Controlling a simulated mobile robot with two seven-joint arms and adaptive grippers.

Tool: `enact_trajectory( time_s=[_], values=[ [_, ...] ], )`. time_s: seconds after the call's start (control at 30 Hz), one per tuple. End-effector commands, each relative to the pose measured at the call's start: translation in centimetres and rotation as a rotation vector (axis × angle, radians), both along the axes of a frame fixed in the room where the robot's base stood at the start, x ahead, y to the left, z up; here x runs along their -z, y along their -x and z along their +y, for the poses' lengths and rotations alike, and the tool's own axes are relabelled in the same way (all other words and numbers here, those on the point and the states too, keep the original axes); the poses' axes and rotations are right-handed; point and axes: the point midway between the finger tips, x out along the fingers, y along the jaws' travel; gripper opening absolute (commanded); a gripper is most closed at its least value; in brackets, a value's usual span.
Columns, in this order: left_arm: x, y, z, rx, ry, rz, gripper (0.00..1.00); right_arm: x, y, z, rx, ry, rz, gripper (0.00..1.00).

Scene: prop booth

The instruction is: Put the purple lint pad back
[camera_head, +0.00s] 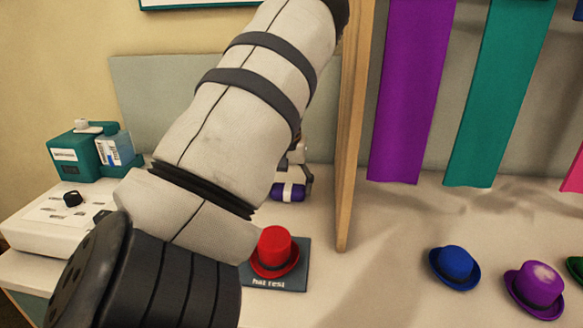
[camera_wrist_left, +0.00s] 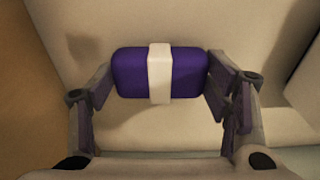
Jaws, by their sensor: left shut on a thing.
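The purple lint pad (camera_wrist_left: 188,74) has a white band around its middle. In the left wrist view it lies between the two fingers of my left gripper (camera_wrist_left: 160,78), which is shut on it. In the head view the pad (camera_head: 281,191) shows beyond my left arm, near the back of the table, with part of the gripper (camera_head: 298,178) beside it. My arm hides much of the gripper there. I cannot tell whether the pad touches the table. My right gripper is not in view.
A red hat (camera_head: 274,250) sits on a dark hat rest (camera_head: 290,285) in front of the pad. A wooden post (camera_head: 352,150) stands right of the gripper. Blue (camera_head: 455,266) and purple hats (camera_head: 535,287) lie further right. A white device (camera_head: 45,222) and teal machine (camera_head: 75,155) stand left.

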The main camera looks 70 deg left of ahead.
Motion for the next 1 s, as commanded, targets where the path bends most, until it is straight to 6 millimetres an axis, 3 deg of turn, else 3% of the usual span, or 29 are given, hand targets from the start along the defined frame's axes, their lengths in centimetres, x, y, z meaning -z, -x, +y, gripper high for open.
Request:
enact_trajectory(
  time_s=[0.33, 0.37, 0.43, 0.8, 1.0],
  values=[
    [0.5, 0.0, 0.0, 0.0, -0.001, -0.002, 0.44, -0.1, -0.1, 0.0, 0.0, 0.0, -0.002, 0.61],
    [0.5, 0.0, 0.0, 0.0, -0.002, -0.002, 0.77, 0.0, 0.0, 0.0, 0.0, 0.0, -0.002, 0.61],
    [0.5, 0.0, 0.0, 0.0, -0.002, -0.002, 0.9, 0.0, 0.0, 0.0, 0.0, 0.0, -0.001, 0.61],
    [0.0, -0.1, 0.0, 0.0, -0.004, -0.002, 0.9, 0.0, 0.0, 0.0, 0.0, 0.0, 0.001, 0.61],
    [-5.1, 0.1, -0.5, 0.002, -0.005, -0.015, 0.9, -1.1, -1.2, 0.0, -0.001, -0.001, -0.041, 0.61]
  ],
)
